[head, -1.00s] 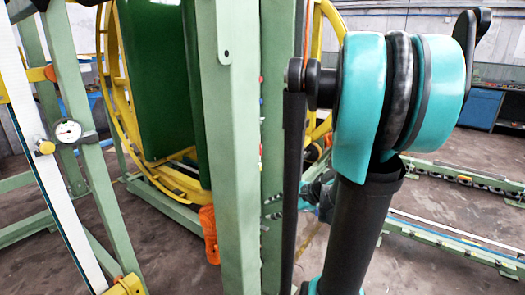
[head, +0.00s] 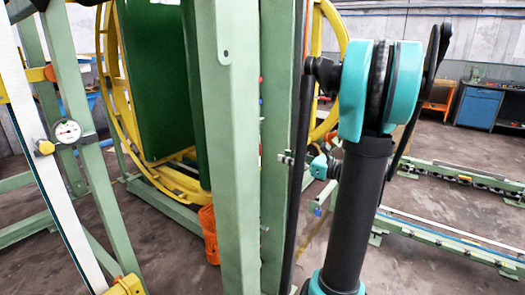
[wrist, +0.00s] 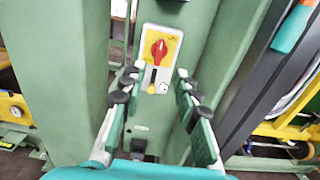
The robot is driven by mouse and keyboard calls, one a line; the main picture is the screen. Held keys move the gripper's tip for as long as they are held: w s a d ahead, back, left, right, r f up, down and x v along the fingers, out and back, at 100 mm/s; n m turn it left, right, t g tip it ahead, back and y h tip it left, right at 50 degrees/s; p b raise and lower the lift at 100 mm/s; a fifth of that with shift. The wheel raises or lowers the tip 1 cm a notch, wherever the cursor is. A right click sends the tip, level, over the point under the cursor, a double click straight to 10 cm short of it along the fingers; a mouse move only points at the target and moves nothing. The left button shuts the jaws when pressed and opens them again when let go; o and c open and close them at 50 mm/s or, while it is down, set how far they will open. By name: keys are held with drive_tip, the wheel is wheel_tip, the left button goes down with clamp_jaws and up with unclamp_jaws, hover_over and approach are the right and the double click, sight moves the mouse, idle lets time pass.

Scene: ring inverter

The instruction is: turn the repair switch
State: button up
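The switch, a red rotary handle on a yellow plate (wrist: 159,50), is on a green post in the upper middle of the wrist view. Its handle stands roughly upright. My gripper (wrist: 156,76) is open and empty, with one finger at each side of the picture's middle. The switch shows between and beyond the fingertips, apart from them.
A green frame post (head: 228,150) stands close in front of my arm. A yellow ring (head: 110,90) with a green panel (head: 155,80) stands behind it. An orange part (head: 208,232) hangs low on the frame. Rails (head: 450,240) lie on the floor at right.

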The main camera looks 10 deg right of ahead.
drive_tip(key=x, duration=1.1)
drive_tip(key=shift+w+a, duration=0.2)
clamp_jaws()
